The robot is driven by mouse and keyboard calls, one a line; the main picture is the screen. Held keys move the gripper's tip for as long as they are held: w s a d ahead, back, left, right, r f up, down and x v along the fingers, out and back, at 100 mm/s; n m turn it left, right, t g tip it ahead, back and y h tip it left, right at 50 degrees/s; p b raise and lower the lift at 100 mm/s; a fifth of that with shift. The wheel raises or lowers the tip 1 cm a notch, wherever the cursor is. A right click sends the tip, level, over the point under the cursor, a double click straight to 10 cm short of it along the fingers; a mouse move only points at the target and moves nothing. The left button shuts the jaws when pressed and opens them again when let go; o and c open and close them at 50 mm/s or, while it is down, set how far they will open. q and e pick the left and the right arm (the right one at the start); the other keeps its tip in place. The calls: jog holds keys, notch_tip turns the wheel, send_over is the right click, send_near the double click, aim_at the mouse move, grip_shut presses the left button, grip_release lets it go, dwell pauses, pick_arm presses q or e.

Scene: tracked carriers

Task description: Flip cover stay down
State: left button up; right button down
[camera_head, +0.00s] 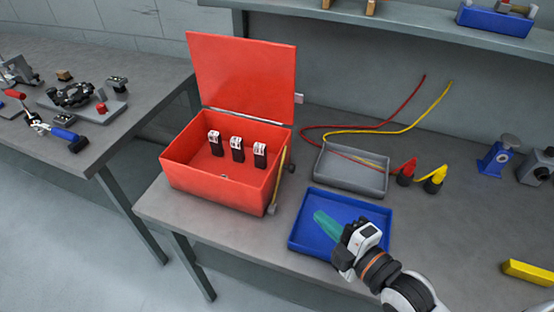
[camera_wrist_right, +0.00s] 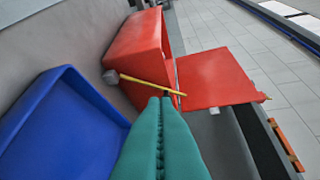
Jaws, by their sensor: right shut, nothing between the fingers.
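The red box (camera_head: 215,187) stands on the bench with its red cover (camera_head: 243,75) raised upright. The yellow stay (camera_head: 279,178) runs along the box's right side, its upper end near the back right corner. In the right wrist view the stay (camera_wrist_right: 150,84) crosses just beyond my fingertips, beside the red cover (camera_wrist_right: 215,78). My right gripper (camera_head: 318,215), with teal fingers, is over the blue tray, to the right of the box and apart from the stay. Its fingers (camera_wrist_right: 160,100) are closed together with nothing between them. My left gripper is not in view.
Several black-and-white breakers (camera_head: 237,149) stand inside the box. The blue tray (camera_head: 303,238) lies below my right gripper, with a grey tray (camera_head: 350,170) behind it. Red and yellow plugs (camera_head: 435,180) with wires stand farther right. A shelf (camera_head: 420,27) overhangs the back.

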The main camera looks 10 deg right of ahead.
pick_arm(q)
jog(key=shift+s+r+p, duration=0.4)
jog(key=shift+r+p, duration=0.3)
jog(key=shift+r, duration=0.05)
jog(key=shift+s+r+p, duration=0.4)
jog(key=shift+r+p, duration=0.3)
pick_arm(e)
jog(key=w+d+x, duration=0.1)
jog(key=d+x, duration=0.1)
jog(key=x, duration=1)
jog(key=shift+w+d+r+n, duration=0.15)
jog(key=shift+w+r+n, duration=0.05)
jog(key=shift+r+n, duration=0.1)
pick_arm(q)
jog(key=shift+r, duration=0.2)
pick_arm(e)
jog(key=shift+d, duration=0.1)
